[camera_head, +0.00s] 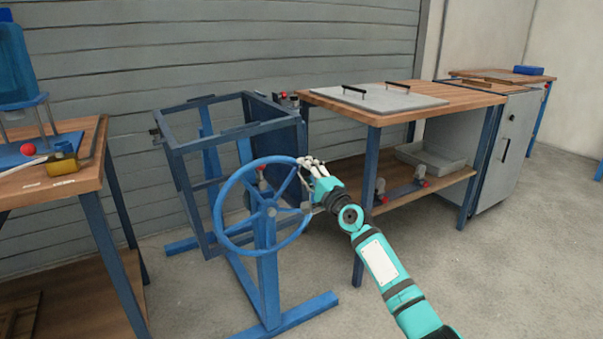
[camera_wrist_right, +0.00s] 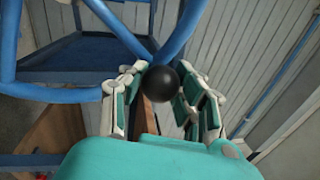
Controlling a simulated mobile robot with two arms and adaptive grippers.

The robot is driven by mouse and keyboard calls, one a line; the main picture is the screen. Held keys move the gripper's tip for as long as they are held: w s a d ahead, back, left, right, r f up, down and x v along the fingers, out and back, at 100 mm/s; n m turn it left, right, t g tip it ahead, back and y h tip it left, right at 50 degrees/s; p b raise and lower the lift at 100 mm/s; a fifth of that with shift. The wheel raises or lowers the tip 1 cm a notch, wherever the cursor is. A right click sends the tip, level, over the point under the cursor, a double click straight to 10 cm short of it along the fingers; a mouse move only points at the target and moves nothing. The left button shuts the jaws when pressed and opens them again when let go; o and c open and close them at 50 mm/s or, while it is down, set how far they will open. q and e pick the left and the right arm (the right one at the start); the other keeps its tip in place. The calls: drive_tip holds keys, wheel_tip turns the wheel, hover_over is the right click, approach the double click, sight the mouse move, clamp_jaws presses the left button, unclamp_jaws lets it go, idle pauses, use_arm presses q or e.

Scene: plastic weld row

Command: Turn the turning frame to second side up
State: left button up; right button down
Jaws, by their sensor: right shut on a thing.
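The blue turning frame (camera_head: 183,187) stands in the middle of the head view, an open box frame that looks tilted, carried on a blue stand (camera_head: 268,280). A blue spoked handwheel (camera_head: 217,212) faces me on its near side. My right gripper (camera_head: 310,166) is at the wheel's upper right rim. In the right wrist view a black ball knob (camera_wrist_right: 159,84) sits between the fingers, which are shut on it, with blue wheel bars behind. The head view hides the knob behind the fingers. A small red knob (camera_head: 262,168) shows behind the wheel's upper part. My left gripper is out of view.
A wooden workbench (camera_head: 440,96) with a grey plate (camera_head: 380,98) stands close on the right, with a tray (camera_head: 430,160) on its lower shelf. Another wooden table (camera_head: 85,180) stands on the left. The stand's feet spread over the floor; the floor in front right is clear.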

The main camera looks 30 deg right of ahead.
drive_tip(key=shift+d+f+m, duration=0.25)
drive_tip(key=shift+f+m, duration=0.05)
drive_tip(key=shift+f, duration=0.35)
drive_tip(key=shift+d, duration=0.1)
drive_tip(key=c, duration=1.3)
unclamp_jaws()
drive_tip(key=o, duration=0.4)
drive_tip(key=shift+r, duration=0.25)
drive_tip(key=shift+s, duration=0.1)
drive_tip(key=s, duration=0.4)
drive_tip(key=s+f, duration=0.1)
drive_tip(key=s, duration=0.2)
drive_tip(key=s+f, duration=0.1)
drive_tip(key=s, duration=0.3)
drive_tip(key=shift+s+d+f, duration=0.2)
drive_tip(key=shift+s, duration=0.15)
drive_tip(key=shift+a, duration=0.1)
